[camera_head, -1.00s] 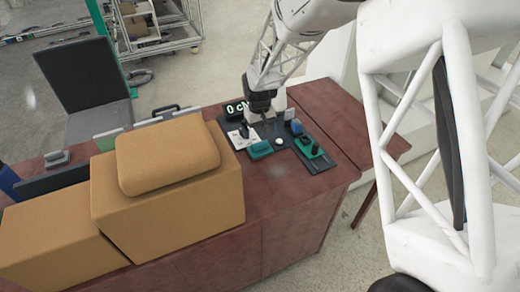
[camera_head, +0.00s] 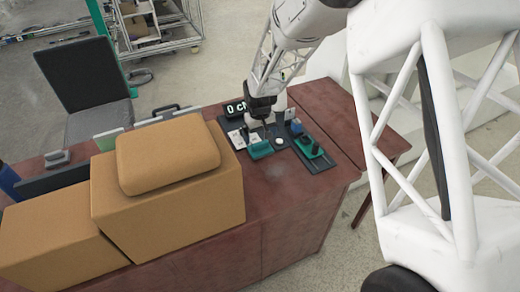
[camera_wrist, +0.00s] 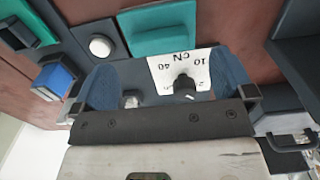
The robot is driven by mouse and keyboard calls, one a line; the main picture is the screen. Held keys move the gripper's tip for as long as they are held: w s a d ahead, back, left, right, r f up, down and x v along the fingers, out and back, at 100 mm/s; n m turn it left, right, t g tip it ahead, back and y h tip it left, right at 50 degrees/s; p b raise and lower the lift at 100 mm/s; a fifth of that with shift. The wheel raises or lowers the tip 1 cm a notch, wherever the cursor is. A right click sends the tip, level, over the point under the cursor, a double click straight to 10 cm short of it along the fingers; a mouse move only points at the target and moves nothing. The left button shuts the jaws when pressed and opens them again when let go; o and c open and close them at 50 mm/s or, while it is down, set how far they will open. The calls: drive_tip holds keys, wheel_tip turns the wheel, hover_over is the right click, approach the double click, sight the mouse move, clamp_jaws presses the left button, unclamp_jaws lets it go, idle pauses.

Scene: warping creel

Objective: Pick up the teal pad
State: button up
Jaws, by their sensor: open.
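The teal pad (camera_head: 260,149) lies on the dark board at the near edge of a group of small items on the desk. In the wrist view the teal pad (camera_wrist: 160,32) is at the top, beyond the fingertips. My gripper (camera_head: 266,122) is above the board, just behind the pad in the head view. In the wrist view my gripper (camera_wrist: 166,82) has its blue-lined fingers spread, with nothing held between them. The pad appears apart from both fingers.
A white dial card (camera_wrist: 180,72) and a white round knob (camera_wrist: 100,47) are close to the pad. A blue block (camera_wrist: 54,80) and another teal-based fixture (camera_head: 318,158) stand to the side. Cardboard boxes (camera_head: 170,215) fill the desk's left; its front right is clear.

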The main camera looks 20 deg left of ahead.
sight(260, 143)
drive_tip(key=shift+f, duration=2.6)
drive_tip(key=c, duration=1)
drive_tip(key=shift+r, duration=0.15)
drive_tip(key=shift+r, duration=0.5)
drive_tip(key=shift+s+d+r, duration=0.15)
drive_tip(key=shift+s+r, duration=0.05)
drive_tip(key=shift+r, duration=0.4)
drive_tip(key=shift+s+d+r, duration=0.1)
drive_tip(key=shift+s+r, duration=0.05)
drive_tip(key=shift+r, duration=0.4)
drive_tip(key=s+d, duration=0.2)
drive_tip(key=s, duration=0.2)
drive_tip(key=s+d+r, duration=0.1)
drive_tip(key=s+d, duration=0.2)
drive_tip(key=s, duration=0.1)
drive_tip(key=s+d, duration=0.3)
drive_tip(key=s, duration=0.1)
drive_tip(key=shift+s+d+r, duration=0.2)
drive_tip(key=shift+s+d, duration=0.05)
drive_tip(key=shift+s, duration=0.1)
